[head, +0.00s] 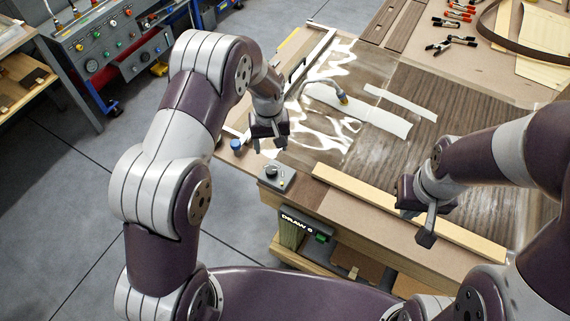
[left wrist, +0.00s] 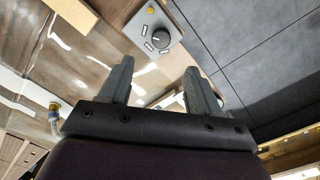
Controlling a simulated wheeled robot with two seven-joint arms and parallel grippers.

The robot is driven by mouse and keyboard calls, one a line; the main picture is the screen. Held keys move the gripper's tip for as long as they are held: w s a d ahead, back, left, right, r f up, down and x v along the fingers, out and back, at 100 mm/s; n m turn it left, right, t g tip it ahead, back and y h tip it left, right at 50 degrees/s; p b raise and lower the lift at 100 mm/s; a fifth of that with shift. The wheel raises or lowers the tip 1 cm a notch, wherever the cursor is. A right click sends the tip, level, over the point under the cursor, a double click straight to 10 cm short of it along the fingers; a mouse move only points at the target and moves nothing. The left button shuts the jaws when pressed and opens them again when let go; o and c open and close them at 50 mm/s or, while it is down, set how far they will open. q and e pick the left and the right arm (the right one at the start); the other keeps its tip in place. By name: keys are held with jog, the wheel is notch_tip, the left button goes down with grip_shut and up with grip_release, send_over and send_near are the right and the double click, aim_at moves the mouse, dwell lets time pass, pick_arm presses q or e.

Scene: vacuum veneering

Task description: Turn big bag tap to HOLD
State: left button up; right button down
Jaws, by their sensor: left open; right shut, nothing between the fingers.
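The tap is a small grey box with a round black knob (head: 272,172) at the near left corner of the bench. It shows in the left wrist view as a black knob (left wrist: 160,38) with a white pointer line, pale labels too small to read and a yellow button. My left gripper (head: 270,147) is open and empty above and behind the box, apart from the knob. In the left wrist view its fingertips (left wrist: 157,64) point towards the box, with the knob beyond the gap between them. My right gripper (head: 425,238) is shut and empty over the bench's front edge.
A clear bag (head: 325,130) covers dark veneer, with a hose fitting (head: 343,99) on top. A wooden strip (head: 400,210) lies along the front. A display reading DRAW (head: 297,221) is below the tap. A blue cap (head: 236,145) stands left of my left gripper. Clamps (head: 450,43) lie behind.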

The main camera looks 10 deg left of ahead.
aim_at(271, 169)
pick_arm(q)
notch_tip(271, 169, down, 11)
jog(key=p, duration=0.4)
jog(key=shift+w+a+r, duration=0.1)
jog(key=shift+r, duration=0.05)
jog(key=shift+f, duration=0.5)
jog(key=c, duration=1)
